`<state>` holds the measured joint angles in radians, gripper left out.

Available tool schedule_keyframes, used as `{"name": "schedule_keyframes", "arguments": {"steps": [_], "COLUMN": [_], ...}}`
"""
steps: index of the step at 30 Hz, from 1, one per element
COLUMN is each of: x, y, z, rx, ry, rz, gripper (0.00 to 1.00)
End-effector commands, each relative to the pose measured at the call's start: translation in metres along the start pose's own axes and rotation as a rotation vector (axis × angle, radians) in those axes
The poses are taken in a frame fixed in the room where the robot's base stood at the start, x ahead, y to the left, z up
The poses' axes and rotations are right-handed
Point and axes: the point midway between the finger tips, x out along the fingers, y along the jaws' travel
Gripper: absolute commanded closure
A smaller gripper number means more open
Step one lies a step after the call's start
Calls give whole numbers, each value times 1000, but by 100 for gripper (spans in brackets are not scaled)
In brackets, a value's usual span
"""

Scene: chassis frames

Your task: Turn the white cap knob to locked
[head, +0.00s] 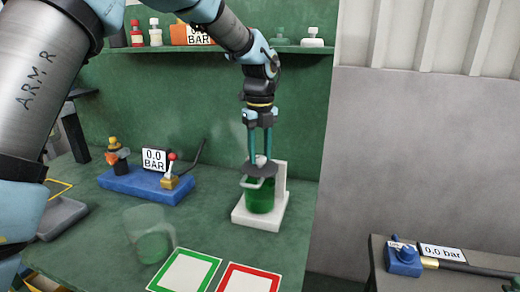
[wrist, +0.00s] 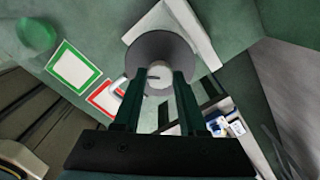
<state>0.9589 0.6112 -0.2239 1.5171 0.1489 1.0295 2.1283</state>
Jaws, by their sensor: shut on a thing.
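The white cap knob (wrist: 158,76) sits at the centre of a dark round lid in the wrist view. In the head view the knob (head: 260,160) shows small between my fingers. The lid (head: 256,182) tops a green vessel (head: 260,197) on a white stand (head: 246,216) at the table's right edge. My gripper (head: 260,158) points straight down from above, its two fingers shut on the knob. The wrist view shows the fingers (wrist: 157,80) on either side of the knob. A dark mark shows on the knob's face; I cannot tell its setting.
A clear jar with green contents (head: 150,238) stands front left. Green (head: 185,271) and red (head: 248,280) framed squares lie in front. A shelf (head: 215,48) runs behind.

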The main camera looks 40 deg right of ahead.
Motion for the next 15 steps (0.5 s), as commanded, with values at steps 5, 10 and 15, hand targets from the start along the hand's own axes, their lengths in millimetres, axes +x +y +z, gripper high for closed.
{"name": "schedule_keyframes", "arguments": {"steps": [5, 10, 15], "x": [-3, -3, -4], "y": [1, 0, 1], "z": [1, 1, 1], "rx": [167, 327, 480], "ry": [2, 1, 1], "rz": [0, -1, -1], "gripper": [100, 100, 100]}}
